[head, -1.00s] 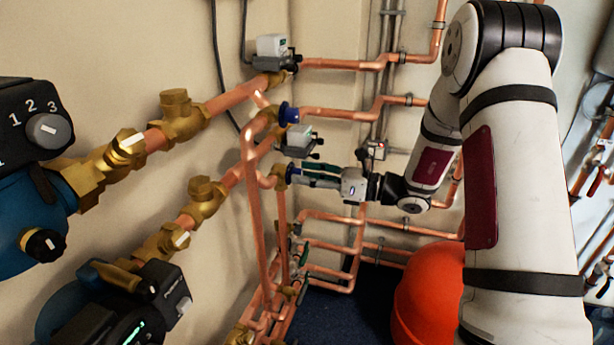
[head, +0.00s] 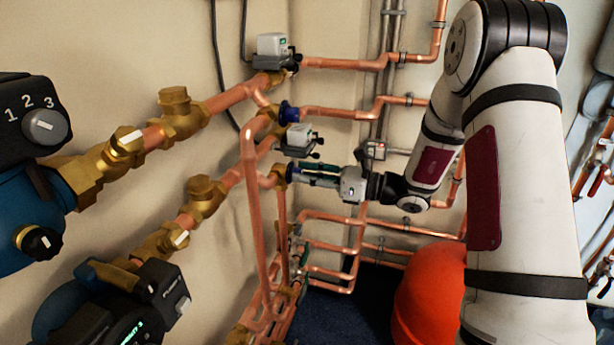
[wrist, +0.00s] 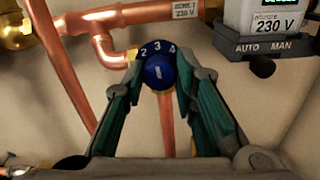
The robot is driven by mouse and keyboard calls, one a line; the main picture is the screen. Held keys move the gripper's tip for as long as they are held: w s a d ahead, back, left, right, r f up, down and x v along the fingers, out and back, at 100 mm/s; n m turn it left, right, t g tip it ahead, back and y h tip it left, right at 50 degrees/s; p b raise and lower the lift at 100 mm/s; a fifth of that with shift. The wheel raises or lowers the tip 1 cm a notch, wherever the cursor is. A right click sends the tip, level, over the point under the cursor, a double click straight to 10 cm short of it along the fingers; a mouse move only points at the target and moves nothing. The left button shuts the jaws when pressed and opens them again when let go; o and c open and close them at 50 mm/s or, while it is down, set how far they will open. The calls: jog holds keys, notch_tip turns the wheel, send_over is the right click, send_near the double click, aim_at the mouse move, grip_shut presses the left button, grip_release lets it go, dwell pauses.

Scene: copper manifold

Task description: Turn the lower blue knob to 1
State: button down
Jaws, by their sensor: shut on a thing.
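The lower blue knob (wrist: 158,73) sits between my fingertips in the wrist view. It has a short white mark on its face, and a dark blue dial (wrist: 155,48) behind it shows 2, 3 and 4. The 1 is not visible. My gripper (wrist: 160,84) is shut on the knob, with one finger on each side. In the head view my gripper (head: 292,174) reaches left to the lower valve, and its fingers mostly hide the knob there. The upper blue knob (head: 289,113) is on the pipe above, apart from my gripper.
A grey actuator box (head: 298,139) sits just above my fingers; its AUTO/MAN base (wrist: 262,46) is close to the right finger in the wrist view. Copper pipes (head: 252,200) run close by. A red vessel (head: 425,290) stands below my arm.

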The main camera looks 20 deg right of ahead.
jog(key=n+b, duration=0.4)
jog(key=n, duration=0.1)
jog(key=n+b, duration=0.4)
jog(key=n, duration=0.1)
jog(key=n+b, duration=0.4)
jog(key=b, duration=0.1)
jog(key=shift+s+f+n, duration=0.1)
jog(key=shift+f+n, duration=0.15)
jog(key=shift+n, duration=0.15)
jog(key=c, duration=1.3)
grip_release()
jog(key=shift+r, duration=0.1)
jog(key=v, duration=1.2)
